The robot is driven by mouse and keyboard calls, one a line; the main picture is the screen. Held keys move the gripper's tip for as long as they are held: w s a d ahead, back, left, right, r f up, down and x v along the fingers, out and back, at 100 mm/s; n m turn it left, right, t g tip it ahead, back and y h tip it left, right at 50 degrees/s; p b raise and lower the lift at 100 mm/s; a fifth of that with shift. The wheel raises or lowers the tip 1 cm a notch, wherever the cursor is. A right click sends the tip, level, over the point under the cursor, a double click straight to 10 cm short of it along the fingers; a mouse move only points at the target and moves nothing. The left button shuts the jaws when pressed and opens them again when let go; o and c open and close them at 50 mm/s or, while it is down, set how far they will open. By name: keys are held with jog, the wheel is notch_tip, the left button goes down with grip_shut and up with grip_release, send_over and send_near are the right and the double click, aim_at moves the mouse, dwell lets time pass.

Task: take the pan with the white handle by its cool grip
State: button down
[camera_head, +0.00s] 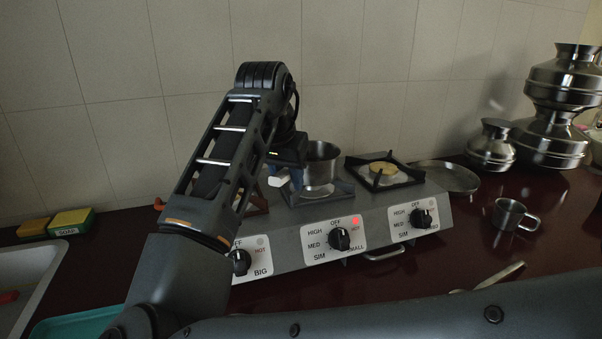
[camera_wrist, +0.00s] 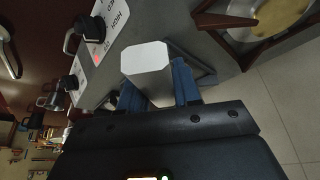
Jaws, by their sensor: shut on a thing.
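The steel pan (camera_head: 322,165) sits upright on the middle burner of the stove, partly hidden behind my arm. Its white handle (camera_head: 277,181) points left and toward the camera, its end showing past my gripper (camera_head: 290,174). In the wrist view the white handle (camera_wrist: 147,62) is a pale block with cut corners. My gripper's blue fingers (camera_wrist: 158,92) stand on both sides of it, shut on it. The pan's body is hidden in the wrist view. I cannot tell whether the pan still touches its burner support.
The stove (camera_head: 290,235) has several knobs; a red light (camera_head: 355,221) glows above the middle knob. The right burner (camera_head: 382,170) is bare. A steel plate (camera_head: 447,177), a mug (camera_head: 513,215) and stacked pots (camera_head: 560,95) stand right. Sponges (camera_head: 70,221) lie left.

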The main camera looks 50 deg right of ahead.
jog(key=shift+r, duration=0.2)
notch_tip(320, 180, up, 4)
jog(key=shift+d, duration=0.1)
jog(key=s+d+r+p, duration=0.4)
jog(key=s+d+r, duration=0.3)
jog(key=d+r, duration=0.2)
notch_tip(320, 180, up, 3)
jog(key=shift+f, duration=0.15)
dwell(0.6)
dwell(0.3)
